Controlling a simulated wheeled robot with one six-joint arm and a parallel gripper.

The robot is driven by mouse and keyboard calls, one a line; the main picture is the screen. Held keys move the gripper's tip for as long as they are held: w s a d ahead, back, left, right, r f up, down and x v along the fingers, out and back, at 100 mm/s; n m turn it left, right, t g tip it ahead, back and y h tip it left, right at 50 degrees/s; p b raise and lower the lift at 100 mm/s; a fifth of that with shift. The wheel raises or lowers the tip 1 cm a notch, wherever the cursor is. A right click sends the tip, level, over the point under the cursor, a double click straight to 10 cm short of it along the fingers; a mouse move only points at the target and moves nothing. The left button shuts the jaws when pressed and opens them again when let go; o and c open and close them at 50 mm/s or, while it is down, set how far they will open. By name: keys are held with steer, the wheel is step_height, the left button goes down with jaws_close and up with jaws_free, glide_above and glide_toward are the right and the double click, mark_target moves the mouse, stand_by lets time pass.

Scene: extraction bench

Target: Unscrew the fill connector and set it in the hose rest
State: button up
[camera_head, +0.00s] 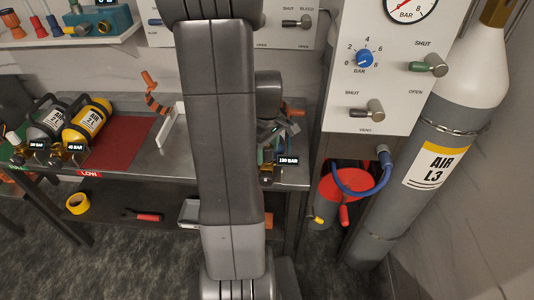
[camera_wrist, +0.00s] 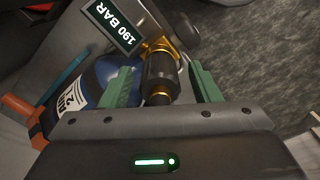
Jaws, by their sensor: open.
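The fill connector (camera_wrist: 160,72), a black sleeve with gold rings, sits against the brass valve (camera_wrist: 157,46) of a blue cylinder (camera_wrist: 108,76) in the wrist view. My gripper (camera_wrist: 163,78) is open, with one green finger on each side of the connector. A gap shows at the right finger; contact at the left one is unclear. In the head view my gripper (camera_head: 280,131) is over the bench's right end, and my arm hides much of the bench there. I cannot pick out the hose rest for sure.
A valve panel (camera_head: 372,85) and a grey-white AIR L3 cylinder (camera_head: 440,130) stand at the right. A blue hose (camera_head: 367,193) loops below the panel. Yellow (camera_head: 88,121) and grey (camera_head: 48,119) cylinders lie at the left.

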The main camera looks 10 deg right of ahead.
steer(key=m, duration=0.5)
steer(key=shift+m, duration=0.3)
steer(key=m, duration=0.9)
steer(key=shift+m, duration=0.3)
steer(key=m, duration=0.5)
